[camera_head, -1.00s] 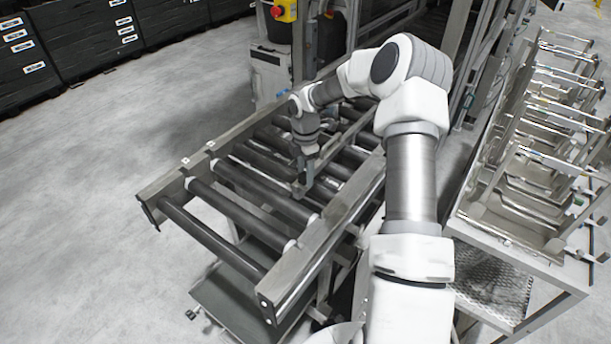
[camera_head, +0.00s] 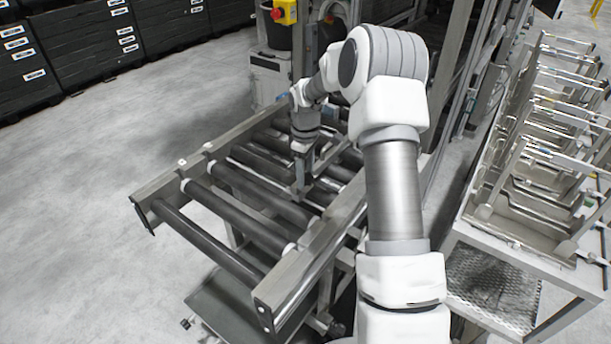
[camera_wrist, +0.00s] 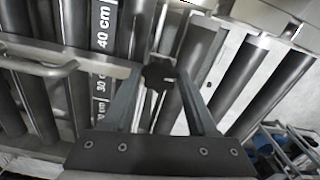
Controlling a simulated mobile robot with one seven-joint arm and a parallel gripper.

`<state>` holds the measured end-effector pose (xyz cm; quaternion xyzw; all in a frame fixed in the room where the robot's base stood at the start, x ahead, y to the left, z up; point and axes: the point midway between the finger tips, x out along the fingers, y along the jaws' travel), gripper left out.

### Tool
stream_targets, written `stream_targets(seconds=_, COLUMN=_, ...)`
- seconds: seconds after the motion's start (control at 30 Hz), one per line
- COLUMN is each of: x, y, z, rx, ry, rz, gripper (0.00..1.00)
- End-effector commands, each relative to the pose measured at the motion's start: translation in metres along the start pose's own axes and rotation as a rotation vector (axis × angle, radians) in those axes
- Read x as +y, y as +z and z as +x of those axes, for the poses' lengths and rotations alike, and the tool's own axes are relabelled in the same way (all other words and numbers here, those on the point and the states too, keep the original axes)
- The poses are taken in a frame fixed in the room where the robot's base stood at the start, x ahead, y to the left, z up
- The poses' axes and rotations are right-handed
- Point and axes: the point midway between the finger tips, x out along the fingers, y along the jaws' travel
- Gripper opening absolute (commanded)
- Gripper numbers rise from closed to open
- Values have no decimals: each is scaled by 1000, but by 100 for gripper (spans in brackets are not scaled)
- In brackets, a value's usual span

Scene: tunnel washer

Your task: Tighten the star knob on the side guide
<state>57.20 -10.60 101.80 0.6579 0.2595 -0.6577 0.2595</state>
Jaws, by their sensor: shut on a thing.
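The dark star knob (camera_wrist: 159,74) shows in the wrist view between my two fingertips. My gripper (camera_wrist: 162,82) is shut on it, with one finger at each side. The side guide (camera_wrist: 38,50) is a light metal bar that runs across the rollers by the knob. In the head view my gripper (camera_head: 301,188) points down over the middle of the roller conveyor (camera_head: 190,165). The knob is too small and covered to make out there.
A scale strip (camera_wrist: 104,40) marked in centimetres lies beside the knob. A metal rack (camera_head: 540,165) stands right of my arm. A yellow box with a red button (camera_head: 284,12) is at the back. Floor (camera_head: 80,200) on the left is clear.

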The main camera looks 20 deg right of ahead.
Motion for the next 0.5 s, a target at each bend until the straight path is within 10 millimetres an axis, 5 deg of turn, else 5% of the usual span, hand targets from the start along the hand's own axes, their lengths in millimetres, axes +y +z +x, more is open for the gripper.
stream_targets(seconds=0.5, x=0, y=-1, z=0, rx=1, ry=0, rz=176, gripper=3)
